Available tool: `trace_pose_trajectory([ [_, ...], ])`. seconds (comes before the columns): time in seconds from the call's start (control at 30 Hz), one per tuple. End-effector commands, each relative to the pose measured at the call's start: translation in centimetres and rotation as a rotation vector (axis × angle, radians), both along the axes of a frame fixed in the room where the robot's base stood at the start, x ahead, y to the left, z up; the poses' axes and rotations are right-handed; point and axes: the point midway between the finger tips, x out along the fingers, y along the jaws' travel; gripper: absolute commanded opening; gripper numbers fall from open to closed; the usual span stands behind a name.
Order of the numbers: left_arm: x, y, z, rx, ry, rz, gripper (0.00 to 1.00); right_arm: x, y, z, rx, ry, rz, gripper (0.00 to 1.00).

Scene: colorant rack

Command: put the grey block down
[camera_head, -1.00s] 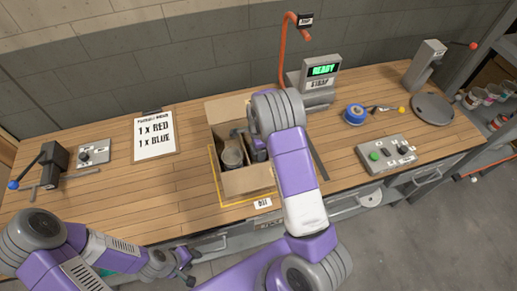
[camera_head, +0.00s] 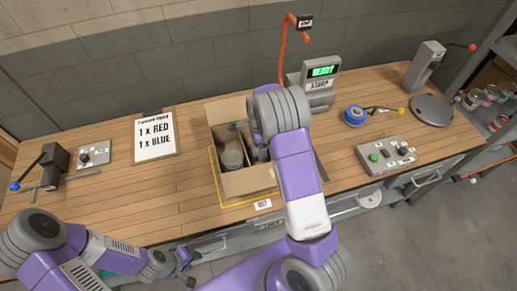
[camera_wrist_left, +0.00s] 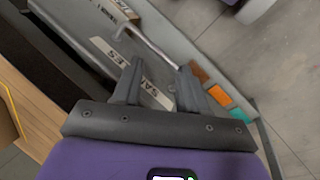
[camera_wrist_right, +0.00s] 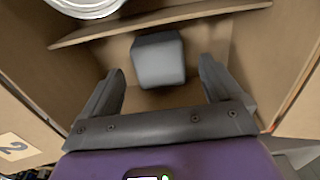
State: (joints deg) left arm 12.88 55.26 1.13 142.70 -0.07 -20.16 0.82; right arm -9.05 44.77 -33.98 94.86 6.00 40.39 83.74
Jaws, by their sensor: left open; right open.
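The grey block (camera_wrist_right: 158,60) rests in a compartment of the cardboard box (camera_head: 250,181), beside a cardboard divider (camera_wrist_right: 165,20). My right gripper (camera_wrist_right: 161,72) is open over that compartment, its fingers spread on either side of the block with gaps between. In the head view my right arm mostly hides this gripper and the block. My left gripper (camera_head: 191,269) is open and empty in front of the bench. In the left wrist view its fingers (camera_wrist_left: 160,72) are apart near a drawer front with a handle.
A round can (camera_head: 232,156) stands in the box's other compartment. An order sheet (camera_head: 154,136) lies to the left. A blue tape roll (camera_head: 354,115), a button panel (camera_head: 386,154) and a round plate (camera_head: 432,108) are on the right. The bench between sheet and box is clear.

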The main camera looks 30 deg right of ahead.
Motion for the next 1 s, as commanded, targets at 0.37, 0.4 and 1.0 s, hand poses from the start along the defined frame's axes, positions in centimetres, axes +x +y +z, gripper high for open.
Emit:
trace_pose_trajectory([
  [0.37,0.0,0.0,0.8,0.000,0.000,0.000,0.43,0.1,0.0,7.3,-0.001,-0.003,0.000,0.93],
  [0.4,0.0,0.0,0.8,0.000,0.000,0.000,0.43,0.1,0.0,7.7,0.000,-0.001,0.001,0.93],
  [1.0,0.0,0.0,0.9,0.000,0.000,0.000,0.43,0.0,0.0,8.3,0.000,0.000,0.000,0.93],
])
